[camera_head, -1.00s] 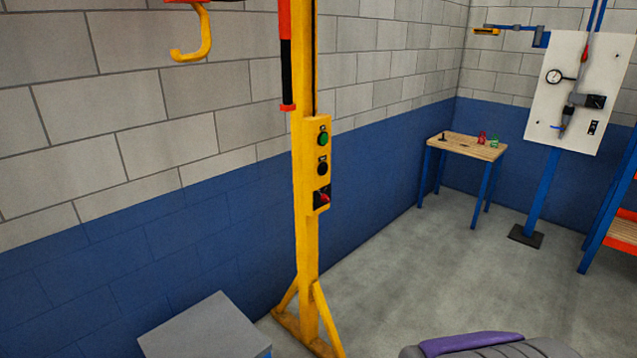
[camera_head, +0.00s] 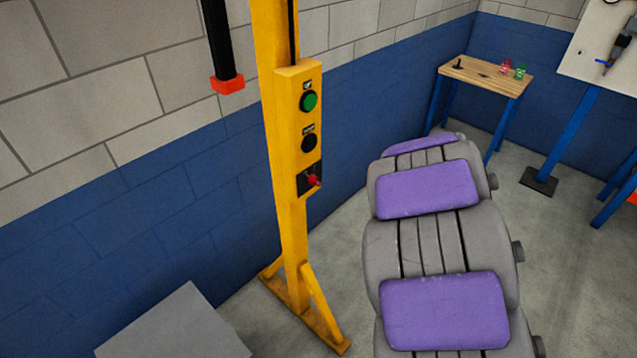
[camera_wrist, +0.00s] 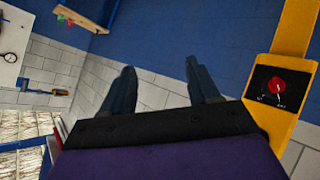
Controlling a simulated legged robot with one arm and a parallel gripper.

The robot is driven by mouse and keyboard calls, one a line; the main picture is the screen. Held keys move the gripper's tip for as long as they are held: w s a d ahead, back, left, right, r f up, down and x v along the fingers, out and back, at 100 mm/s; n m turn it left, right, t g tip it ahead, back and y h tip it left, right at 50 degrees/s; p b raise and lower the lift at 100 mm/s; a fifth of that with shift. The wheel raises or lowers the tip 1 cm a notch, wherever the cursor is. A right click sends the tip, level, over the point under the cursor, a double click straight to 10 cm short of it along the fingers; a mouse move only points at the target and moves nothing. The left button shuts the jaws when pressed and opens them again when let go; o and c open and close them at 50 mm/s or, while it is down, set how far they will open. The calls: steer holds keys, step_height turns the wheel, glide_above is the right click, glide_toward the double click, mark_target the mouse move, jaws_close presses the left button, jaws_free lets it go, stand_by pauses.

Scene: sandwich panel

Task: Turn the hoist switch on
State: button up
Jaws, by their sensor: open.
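The hoist switch (camera_head: 310,179) is a red rotary knob on a black plate, low on the yellow control box (camera_head: 286,150) of the yellow post. In the wrist view the red switch (camera_wrist: 277,85) sits at the right, with small markings around it. My gripper (camera_wrist: 164,78) is open and empty, its two dark fingers pointing at the blue and white wall, to the left of the switch and apart from it. In the head view my grey and purple arm rises at the lower right, and its jaws do not show there.
Above the switch are a black button (camera_head: 309,141) and a green button (camera_head: 309,102). A black bar with a red end (camera_head: 227,84) hangs left of the post. A grey box (camera_head: 176,328) stands at lower left. A wooden table (camera_head: 487,75) stands behind.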

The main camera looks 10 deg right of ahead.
steer(key=w+a+f+n+t+y, duration=0.2)
steer(key=w+f+y, duration=0.1)
steer(key=f, duration=0.1)
steer(key=n+t+y, duration=0.2)
steer(key=y, duration=0.9)
glide_toward(320, 184)
steer(key=x, duration=0.5)
steer(key=a+x, duration=0.1)
steer(key=x, duration=0.2)
steer(key=shift+a+r+b, duration=0.1)
steer(key=shift+a+b, duration=0.05)
steer(key=shift+b, duration=0.2)
steer(key=shift+w+a, duration=0.2)
steer(key=shift+w, duration=0.3)
steer(key=shift+w+d, duration=0.15)
steer(key=shift+d, duration=0.15)
